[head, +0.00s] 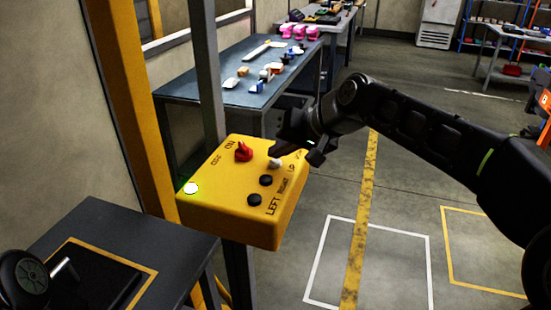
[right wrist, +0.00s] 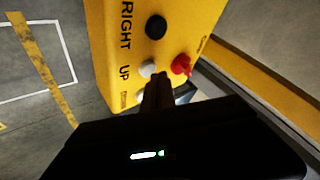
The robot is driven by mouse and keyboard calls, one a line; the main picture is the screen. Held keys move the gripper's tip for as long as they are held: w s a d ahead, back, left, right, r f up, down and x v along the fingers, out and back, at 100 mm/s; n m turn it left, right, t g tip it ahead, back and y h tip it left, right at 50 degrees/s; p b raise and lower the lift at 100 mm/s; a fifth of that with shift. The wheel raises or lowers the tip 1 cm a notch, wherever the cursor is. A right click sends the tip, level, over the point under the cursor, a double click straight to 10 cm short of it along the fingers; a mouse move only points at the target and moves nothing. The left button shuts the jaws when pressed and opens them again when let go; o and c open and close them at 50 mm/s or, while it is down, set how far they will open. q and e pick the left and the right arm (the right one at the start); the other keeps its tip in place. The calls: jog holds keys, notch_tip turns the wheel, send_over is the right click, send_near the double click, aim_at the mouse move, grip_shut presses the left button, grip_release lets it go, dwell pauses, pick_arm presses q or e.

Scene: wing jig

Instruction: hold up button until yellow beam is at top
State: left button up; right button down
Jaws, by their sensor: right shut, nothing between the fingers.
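The yellow control box (head: 230,205) has a red knob (head: 243,152), black buttons and a white button (head: 275,163). In the right wrist view, the white button (right wrist: 148,68) beside the word UP is at the fingertips; a second pale button (right wrist: 141,97) is partly hidden behind the fingers. My right gripper (head: 278,150) is shut and empty, its tips at the white button; I cannot tell whether they press it. It also shows in the right wrist view (right wrist: 157,80). A yellow upright beam (head: 130,100) stands at left; its top is out of frame.
A lit lamp (head: 190,188) glows on the box's left corner. A dark table (head: 190,85) with small parts stands behind the box. A dark bench (head: 90,225) is at lower left. The floor (head: 400,190) to the right has painted lines and is clear.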

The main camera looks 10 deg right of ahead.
aim_at(279, 163)
jog(key=shift+r, duration=0.5)
notch_tip(279, 163, up, 5)
jog(key=p, duration=0.4)
jog(key=shift+f, duration=0.1)
dwell(0.6)
